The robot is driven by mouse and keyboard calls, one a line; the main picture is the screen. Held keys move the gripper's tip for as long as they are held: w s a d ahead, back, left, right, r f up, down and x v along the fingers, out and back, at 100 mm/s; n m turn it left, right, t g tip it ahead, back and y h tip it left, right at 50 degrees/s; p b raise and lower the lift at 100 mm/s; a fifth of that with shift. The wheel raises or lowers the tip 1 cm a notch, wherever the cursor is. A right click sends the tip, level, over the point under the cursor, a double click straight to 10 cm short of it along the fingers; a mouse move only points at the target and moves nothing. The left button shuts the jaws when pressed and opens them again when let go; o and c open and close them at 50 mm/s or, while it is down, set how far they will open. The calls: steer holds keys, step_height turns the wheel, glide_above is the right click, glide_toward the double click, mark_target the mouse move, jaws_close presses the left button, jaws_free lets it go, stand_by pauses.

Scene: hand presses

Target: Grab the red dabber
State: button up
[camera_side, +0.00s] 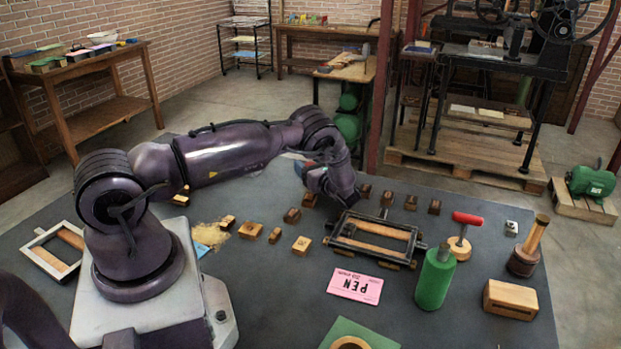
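A black frame with wooden bars (373,239) lies between my gripper and the dabber. A wooden block (510,299) and a brown pestle-like tool (527,250) stand to the dabber's right. A pink card (355,287) lies in front. Several small wooden blocks are scattered behind and left.

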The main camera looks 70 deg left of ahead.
steer(key=c, duration=0.9)
